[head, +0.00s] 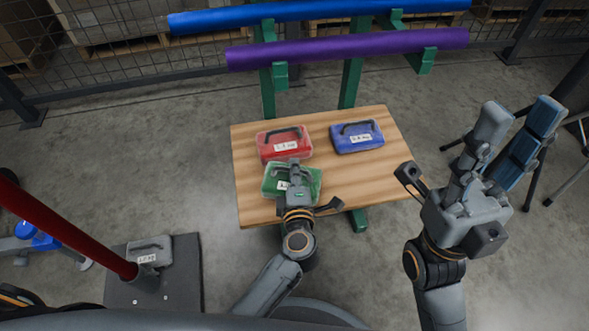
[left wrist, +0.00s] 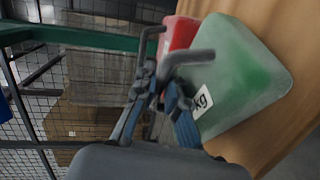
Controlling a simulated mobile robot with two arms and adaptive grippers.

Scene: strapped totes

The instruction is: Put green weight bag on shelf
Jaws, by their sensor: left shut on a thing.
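The green weight bag (head: 309,188), with a white label, is over the front left part of the wooden shelf (head: 360,182) in the head view. My left gripper (head: 294,168) is above it, shut on its grey handle. In the left wrist view, the fingers (left wrist: 155,95) close at the handle, and the green bag (left wrist: 245,75) hangs beside the wood. I cannot tell whether its underside touches the shelf. My right gripper (head: 513,125) is open and empty, right of the shelf.
A red bag (head: 270,150) is just behind the green one, and a blue bag (head: 370,139) is at the back right of the shelf. The shelf's front right is clear. Blue (head: 320,12) and purple (head: 345,46) rolls lie behind. A grey bag (head: 150,244) sits lower left by a red pole (head: 70,232).

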